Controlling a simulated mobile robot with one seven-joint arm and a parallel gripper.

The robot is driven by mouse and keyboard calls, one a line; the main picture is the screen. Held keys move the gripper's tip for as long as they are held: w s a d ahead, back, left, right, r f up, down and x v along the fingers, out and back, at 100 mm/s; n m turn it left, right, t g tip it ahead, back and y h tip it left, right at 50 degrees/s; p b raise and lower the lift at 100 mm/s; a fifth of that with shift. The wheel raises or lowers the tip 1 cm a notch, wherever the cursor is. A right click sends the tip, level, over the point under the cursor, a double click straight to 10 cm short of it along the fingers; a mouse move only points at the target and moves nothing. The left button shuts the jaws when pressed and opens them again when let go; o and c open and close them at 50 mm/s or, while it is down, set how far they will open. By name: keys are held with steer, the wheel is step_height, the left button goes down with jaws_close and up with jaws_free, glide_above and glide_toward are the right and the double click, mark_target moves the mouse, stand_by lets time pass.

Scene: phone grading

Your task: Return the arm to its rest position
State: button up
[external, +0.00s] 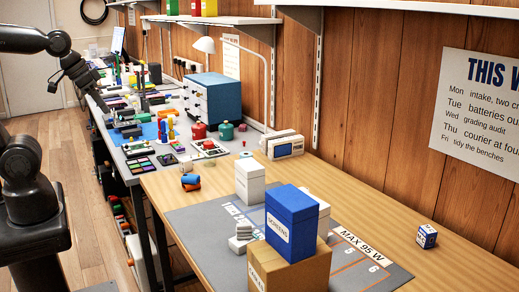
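My dark arm reaches in from the left edge in the external view. Its upper link runs right, then the wrist angles down toward the far workbench (150,183). My gripper (100,103) is at the lower end of the wrist, over or beside the left edge of that bench. It is small and dark against cluttered items, so I cannot tell whether its fingers are open or shut. I see no object clearly held in it.
A blue box (291,222) stands on a cardboard box (262,272) on the near wooden table (450,262), beside a white box (250,180). A blue drawer cabinet (212,98) and a lamp (204,46) stand further back. Clear floor (85,215) lies left of the benches.

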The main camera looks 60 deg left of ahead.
steer(key=shift+s+a+f, duration=0.15)
steer(key=shift+s+a, duration=0.2)
steer(key=shift+s, duration=0.4)
